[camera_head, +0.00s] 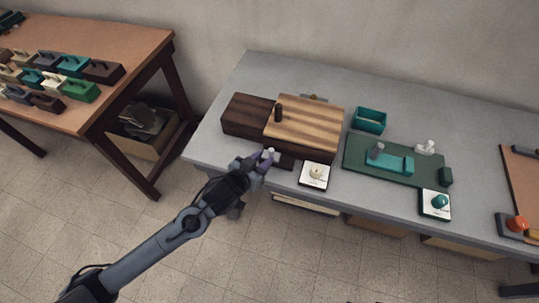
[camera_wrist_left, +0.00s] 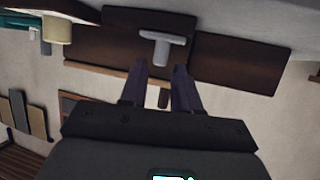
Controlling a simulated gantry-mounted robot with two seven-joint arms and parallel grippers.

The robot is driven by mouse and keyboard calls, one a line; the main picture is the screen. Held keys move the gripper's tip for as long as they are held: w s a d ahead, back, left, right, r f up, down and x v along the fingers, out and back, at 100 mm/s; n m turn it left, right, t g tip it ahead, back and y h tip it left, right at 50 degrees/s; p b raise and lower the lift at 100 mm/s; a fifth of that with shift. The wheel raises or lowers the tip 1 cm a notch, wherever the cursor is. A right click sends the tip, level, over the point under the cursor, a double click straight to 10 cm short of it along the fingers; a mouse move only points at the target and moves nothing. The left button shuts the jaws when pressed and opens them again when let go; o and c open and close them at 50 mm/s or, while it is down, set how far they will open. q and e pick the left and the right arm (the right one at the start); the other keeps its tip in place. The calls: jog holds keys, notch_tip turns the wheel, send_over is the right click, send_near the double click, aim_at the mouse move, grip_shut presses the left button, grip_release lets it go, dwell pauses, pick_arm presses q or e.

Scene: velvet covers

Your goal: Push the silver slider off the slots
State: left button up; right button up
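The silver slider (camera_wrist_left: 162,46) is a T-shaped grey handle on a dark brown panel (camera_wrist_left: 112,45) in the left wrist view. In the head view a small pale part at my left gripper may be it, mostly hidden. My left gripper (camera_head: 268,157) is at the front of the dark brown box (camera_head: 245,116), beside its low front ledge. In the wrist view its two purple fingers (camera_wrist_left: 158,73) are apart with a gap between them, pointing at the slider's stem. I cannot tell whether they touch it. The slots are not clearly visible. My right gripper is not in view.
A striped wooden cover (camera_head: 318,126) with a dark peg lies on the box. A white pad with a cream knob (camera_head: 316,173) is just right of the gripper. A teal tray (camera_head: 369,120) and green board (camera_head: 400,174) stand farther right. The grey table's left end is bare.

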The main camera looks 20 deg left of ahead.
aim_at(270, 153)
pick_arm(q)
jog(key=shift+b+x, duration=0.45)
jog(key=shift+x, duration=1.75)
jog(key=shift+a, duration=0.1)
jog(key=shift+c, duration=0.3)
grip_shut()
